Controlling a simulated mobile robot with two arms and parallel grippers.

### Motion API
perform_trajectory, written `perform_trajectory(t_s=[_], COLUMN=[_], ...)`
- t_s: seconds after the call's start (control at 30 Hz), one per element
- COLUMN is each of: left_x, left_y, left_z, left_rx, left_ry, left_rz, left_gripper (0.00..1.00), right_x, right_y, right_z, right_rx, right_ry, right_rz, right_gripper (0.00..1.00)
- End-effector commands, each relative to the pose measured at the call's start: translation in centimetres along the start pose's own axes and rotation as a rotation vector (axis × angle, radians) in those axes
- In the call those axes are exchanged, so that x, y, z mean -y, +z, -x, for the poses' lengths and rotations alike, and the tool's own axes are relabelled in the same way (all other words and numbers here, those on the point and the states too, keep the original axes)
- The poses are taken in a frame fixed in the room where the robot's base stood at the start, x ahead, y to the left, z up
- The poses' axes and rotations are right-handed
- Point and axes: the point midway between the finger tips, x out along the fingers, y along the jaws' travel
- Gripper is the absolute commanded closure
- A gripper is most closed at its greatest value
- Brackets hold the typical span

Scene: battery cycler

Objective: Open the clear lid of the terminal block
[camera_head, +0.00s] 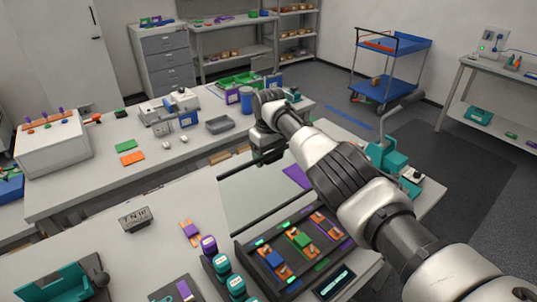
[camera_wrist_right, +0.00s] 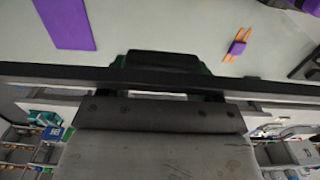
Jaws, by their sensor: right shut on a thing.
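The terminal block (camera_head: 246,252) is a dark tray at the bottom middle of the head view, with orange, blue and green pieces in its bays. Its clear lid (camera_head: 245,190) is a see-through pane with black edge bars, standing raised behind the bays, which lie uncovered. My right gripper (camera_head: 267,154) is shut on the lid's far black bar. In the right wrist view, that bar of the lid (camera_wrist_right: 60,74) runs across the picture, and my gripper (camera_wrist_right: 165,85) is around its middle. The fingertips are partly hidden there. My left gripper is not in view.
A purple sheet (camera_head: 297,176) lies beyond the lid. A second bench (camera_head: 90,170) with a grey tray (camera_head: 219,124) stands behind.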

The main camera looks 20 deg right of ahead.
Motion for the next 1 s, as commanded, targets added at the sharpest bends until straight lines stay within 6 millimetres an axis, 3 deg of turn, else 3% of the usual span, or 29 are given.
perform_trajectory(t_s=[0.03, 0.07, 0.23, 0.57, 1.0], left_x=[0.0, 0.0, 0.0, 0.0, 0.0], left_y=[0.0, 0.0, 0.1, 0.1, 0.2], left_z=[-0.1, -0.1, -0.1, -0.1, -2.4], left_rx=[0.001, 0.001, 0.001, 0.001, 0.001], left_ry=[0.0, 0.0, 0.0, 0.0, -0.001], left_rz=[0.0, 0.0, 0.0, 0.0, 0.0], left_gripper=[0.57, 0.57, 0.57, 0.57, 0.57], right_x=[0.2, 0.2, 0.1, 0.0, 0.1], right_y=[0.4, 0.4, 0.3, 0.2, 0.1], right_z=[-0.9, -0.9, -0.7, 0.1, 7.8], right_rx=[0.022, 0.022, 0.017, 0.008, 0.009], right_ry=[-0.008, -0.008, -0.006, -0.004, -0.003], right_rz=[0.0, 0.0, -0.001, -0.001, 0.0], right_gripper=[0.79, 0.35, 0.11, 0.11, 0.11])
